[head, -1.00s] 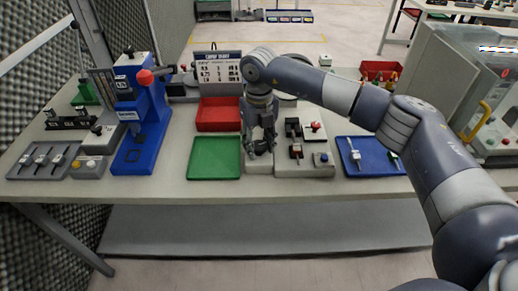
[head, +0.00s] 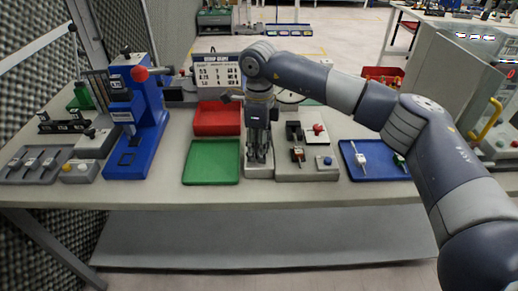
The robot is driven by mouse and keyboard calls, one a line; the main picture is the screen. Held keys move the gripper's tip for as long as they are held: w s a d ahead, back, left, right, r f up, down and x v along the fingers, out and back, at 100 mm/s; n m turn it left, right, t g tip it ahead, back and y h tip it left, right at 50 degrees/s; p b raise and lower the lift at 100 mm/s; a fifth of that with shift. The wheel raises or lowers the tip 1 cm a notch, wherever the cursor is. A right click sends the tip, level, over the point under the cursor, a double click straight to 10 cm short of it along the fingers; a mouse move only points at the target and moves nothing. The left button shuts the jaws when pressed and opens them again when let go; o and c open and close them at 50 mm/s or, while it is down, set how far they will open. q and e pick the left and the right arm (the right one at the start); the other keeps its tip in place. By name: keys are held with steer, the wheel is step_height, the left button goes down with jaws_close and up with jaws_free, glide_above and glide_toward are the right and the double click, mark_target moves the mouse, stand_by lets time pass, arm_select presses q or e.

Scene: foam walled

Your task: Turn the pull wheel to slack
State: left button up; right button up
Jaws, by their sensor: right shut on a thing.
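My right gripper (head: 258,157) points down over a narrow light-grey stand (head: 259,172) between the green tray and a grey control block. Its fingers are close together, shut on a small part at the front of this stand. The part is almost wholly hidden by the fingers; from its place I take it for the pull wheel, but its turn position cannot be seen. A round pale dial (head: 290,97) shows partly behind my right arm. My left gripper is not in view.
A green tray (head: 211,163) and a red bin (head: 217,119) stand left of the stand. A grey block (head: 308,172) with switches and a blue tray (head: 375,172) are on the right. A blue press (head: 135,130) stands further left. The table front edge is clear.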

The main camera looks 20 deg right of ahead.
steer(key=shift+n, duration=1.2)
steer(key=shift+b, duration=0.3)
steer(key=o, duration=1.1)
steer(key=shift+r, duration=0.25)
step_height(320, 180, up, 12)
steer(key=shift+f, duration=0.25)
